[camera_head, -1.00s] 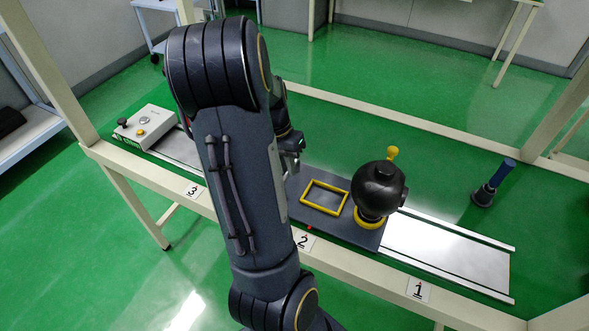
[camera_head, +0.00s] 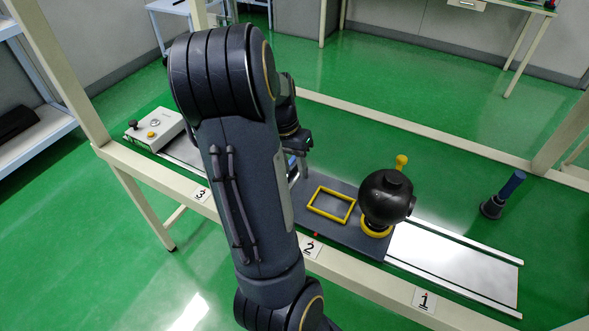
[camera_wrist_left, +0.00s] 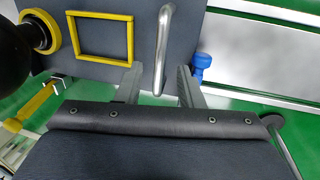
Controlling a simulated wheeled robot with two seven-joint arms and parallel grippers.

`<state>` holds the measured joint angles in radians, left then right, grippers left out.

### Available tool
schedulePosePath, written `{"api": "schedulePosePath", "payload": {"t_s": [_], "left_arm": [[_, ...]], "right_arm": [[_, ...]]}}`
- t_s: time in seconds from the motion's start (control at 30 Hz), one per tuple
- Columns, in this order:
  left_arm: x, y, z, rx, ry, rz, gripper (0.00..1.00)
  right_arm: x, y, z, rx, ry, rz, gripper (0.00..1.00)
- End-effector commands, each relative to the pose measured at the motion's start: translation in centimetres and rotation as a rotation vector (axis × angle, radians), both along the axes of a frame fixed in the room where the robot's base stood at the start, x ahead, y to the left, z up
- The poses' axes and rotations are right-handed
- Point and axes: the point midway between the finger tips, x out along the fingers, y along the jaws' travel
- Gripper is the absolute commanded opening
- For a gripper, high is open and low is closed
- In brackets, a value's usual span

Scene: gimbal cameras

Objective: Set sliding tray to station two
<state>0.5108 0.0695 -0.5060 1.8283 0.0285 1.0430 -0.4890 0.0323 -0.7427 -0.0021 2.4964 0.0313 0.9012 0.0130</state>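The sliding tray (camera_head: 348,231) is a dark grey plate on a pale metal rail, beside the label 2 (camera_head: 312,248); its left part is hidden by my arm. It carries a yellow rectangular frame (camera_head: 331,219) and a black ball-shaped object (camera_head: 386,198) on a yellow ring. A bent metal handle (camera_wrist_left: 164,45) rises at the tray's edge in the left wrist view. My left gripper (camera_wrist_left: 160,76) is open, its fingers apart on either side of the handle. It shows partly in the head view (camera_head: 297,165) at the tray's left end. My right gripper is not in view.
The label 1 (camera_head: 424,300) is at the right and the label 3 (camera_head: 201,196) at the left on the cream beam. A control box (camera_head: 154,130) stands at the rail's left end. A blue-handled object (camera_head: 503,195) stands behind the rail. The rail's right part (camera_head: 455,267) is bare.

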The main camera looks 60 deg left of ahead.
Motion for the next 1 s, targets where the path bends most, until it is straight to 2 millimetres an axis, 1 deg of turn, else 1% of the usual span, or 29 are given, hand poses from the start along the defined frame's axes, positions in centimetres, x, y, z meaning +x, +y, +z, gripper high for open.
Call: {"api": "schedulePosePath", "payload": {"t_s": [0.03,0.1,0.2,0.33,0.47,1.0], "left_arm": [[0.0,0.2,1.1,0.003,-0.004,0.000,0.34],[-0.1,0.4,2.3,0.004,-0.005,-0.001,0.34],[-0.3,0.7,3.8,0.003,-0.004,0.000,0.34],[-0.5,0.9,5.1,0.002,-0.003,0.000,0.34],[-0.5,0.9,5.5,0.001,-0.001,-0.001,0.34],[-0.5,0.9,5.5,0.000,-0.002,-0.001,0.34]], "right_arm": [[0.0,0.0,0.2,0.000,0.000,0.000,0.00],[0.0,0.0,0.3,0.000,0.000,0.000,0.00],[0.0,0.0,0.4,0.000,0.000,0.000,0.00],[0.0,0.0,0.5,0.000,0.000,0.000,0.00],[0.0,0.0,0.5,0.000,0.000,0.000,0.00],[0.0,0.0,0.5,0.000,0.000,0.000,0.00]]}}
